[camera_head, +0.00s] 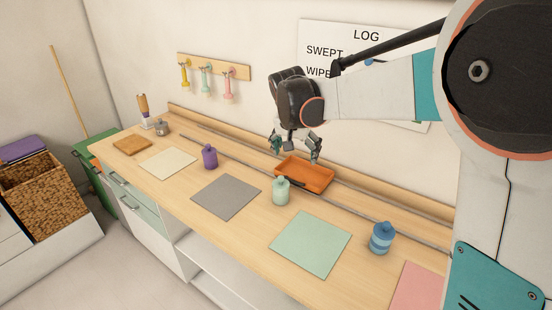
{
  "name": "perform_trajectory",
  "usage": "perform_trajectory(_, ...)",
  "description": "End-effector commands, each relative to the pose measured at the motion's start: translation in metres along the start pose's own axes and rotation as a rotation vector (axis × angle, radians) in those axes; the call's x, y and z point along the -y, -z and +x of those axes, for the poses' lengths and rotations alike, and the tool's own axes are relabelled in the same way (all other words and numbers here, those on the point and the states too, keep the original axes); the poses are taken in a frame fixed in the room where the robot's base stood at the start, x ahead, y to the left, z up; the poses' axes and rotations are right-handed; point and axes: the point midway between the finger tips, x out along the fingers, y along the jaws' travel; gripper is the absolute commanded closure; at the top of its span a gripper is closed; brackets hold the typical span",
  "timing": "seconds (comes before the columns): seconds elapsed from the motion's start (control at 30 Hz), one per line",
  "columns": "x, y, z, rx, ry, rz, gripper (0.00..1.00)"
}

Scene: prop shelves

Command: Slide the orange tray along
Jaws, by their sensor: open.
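The orange tray (318,178) is a shallow rectangular tray on the wooden counter, toward the back near the wall. A metal rail runs along the counter by it. My gripper (296,154) is open above the tray's left part, its fingers spread and pointing down. One finger hangs over the tray's back side. Whether any fingertip touches the tray cannot be told.
A mint bottle (281,192) stands just in front of the tray. A purple bottle (210,157) stands left and a blue bottle (381,238) right. Flat mats, including a grey one (226,197) and a green one (311,244), lie along the counter (255,235).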

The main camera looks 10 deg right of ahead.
Motion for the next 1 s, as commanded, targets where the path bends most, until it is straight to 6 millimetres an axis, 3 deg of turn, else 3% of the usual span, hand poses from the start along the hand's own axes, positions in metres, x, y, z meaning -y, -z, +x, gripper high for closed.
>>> perform_trajectory(0.2,0.036,0.022,0.045,0.007,-0.052,0.086,0.16)
perform_trajectory(0.43,0.060,0.032,0.085,0.007,-0.097,0.162,0.16)
perform_trajectory(0.77,0.067,0.033,0.111,0.006,-0.113,0.190,0.16)
perform_trajectory(1.0,0.062,0.032,0.152,0.006,-0.113,0.189,0.16)
